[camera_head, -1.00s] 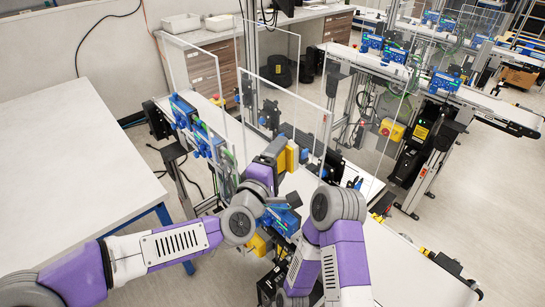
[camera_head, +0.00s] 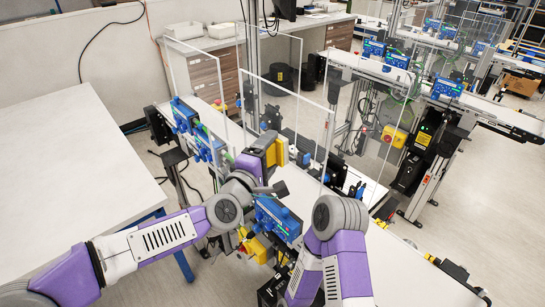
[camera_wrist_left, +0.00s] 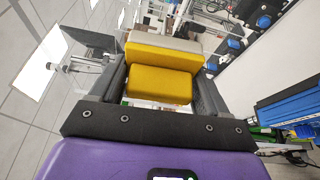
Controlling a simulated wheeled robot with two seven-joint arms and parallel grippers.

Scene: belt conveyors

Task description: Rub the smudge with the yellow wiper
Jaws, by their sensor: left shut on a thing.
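The yellow wiper (camera_head: 281,151) is in my left gripper (camera_head: 270,160), in front of the clear upright panels over the belt conveyor. In the left wrist view the wiper (camera_wrist_left: 160,86) is a yellow block with a pale plate behind it. The dark fingers of my left gripper (camera_wrist_left: 160,92) are shut on it from both sides. I cannot tell whether the wiper touches a panel. I cannot make out the smudge in either view.
A clear panel (camera_head: 287,104) stands over the belt (camera_head: 297,193), close to my left gripper. Blue modules (camera_head: 277,217) line the conveyor's near side. A white table (camera_head: 62,165) is at the left, bare. Another conveyor (camera_head: 490,101) runs at the upper right.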

